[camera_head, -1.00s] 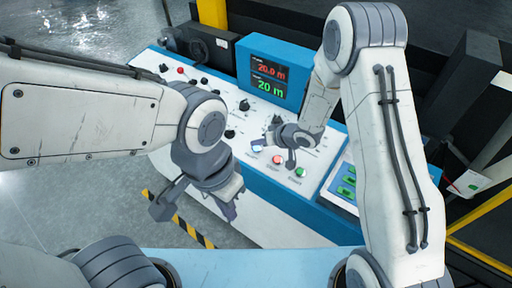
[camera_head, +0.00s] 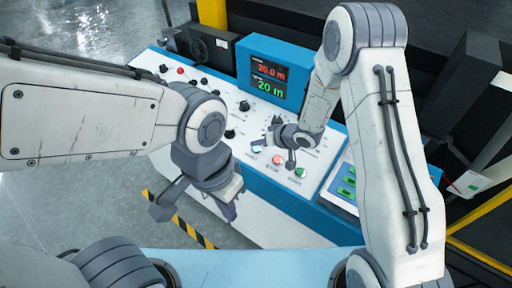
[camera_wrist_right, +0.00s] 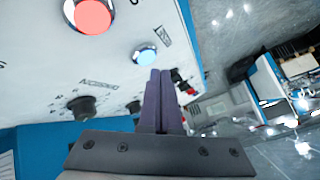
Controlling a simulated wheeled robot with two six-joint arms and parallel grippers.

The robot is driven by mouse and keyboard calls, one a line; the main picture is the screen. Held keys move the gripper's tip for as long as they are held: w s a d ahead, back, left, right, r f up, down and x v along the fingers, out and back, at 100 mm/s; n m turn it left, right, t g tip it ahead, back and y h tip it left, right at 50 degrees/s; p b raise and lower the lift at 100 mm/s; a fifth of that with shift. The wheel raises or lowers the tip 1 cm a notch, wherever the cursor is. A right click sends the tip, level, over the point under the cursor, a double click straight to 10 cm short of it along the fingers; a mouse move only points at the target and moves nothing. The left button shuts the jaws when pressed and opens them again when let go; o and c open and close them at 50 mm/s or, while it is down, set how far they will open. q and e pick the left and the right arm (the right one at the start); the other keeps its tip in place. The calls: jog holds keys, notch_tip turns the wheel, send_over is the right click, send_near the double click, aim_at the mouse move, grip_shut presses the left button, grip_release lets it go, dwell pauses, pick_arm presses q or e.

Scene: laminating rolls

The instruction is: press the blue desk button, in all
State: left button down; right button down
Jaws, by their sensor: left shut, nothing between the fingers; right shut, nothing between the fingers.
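The blue button (camera_head: 257,149) is the left one in a row on the front part of the white console top. It shows as a lit pale-blue dome in a metal ring in the right wrist view (camera_wrist_right: 145,55). My right gripper (camera_head: 274,124) is shut and empty, above the console just behind the button row. In the right wrist view its fingertips (camera_wrist_right: 160,72) are just below and right of the blue button in the picture; I see no contact. My left gripper (camera_head: 232,208) is shut and empty in front of the console's front edge.
A red button (camera_head: 277,160) and a green button (camera_head: 300,172) sit right of the blue one. Black knobs (camera_wrist_right: 82,107) dot the panel. A blue display box (camera_head: 270,72) reading 20.0 m and 20 m stands behind. A green-button panel (camera_head: 347,185) lies right.

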jog(key=shift+f, duration=0.1)
dwell(0.5)
jog(key=shift+f, duration=0.35)
jog(key=shift+w+d+f+b, duration=0.1)
jog(key=shift+f+b, duration=0.2)
jog(key=shift+f, duration=0.05)
dwell(0.5)
dwell(0.4)
jog(key=shift+r+p, duration=0.8)
jog(key=r+p, duration=0.3)
jog(key=s+r+p, duration=0.1)
jog(key=r, duration=0.1)
jog(key=shift+a, duration=0.35)
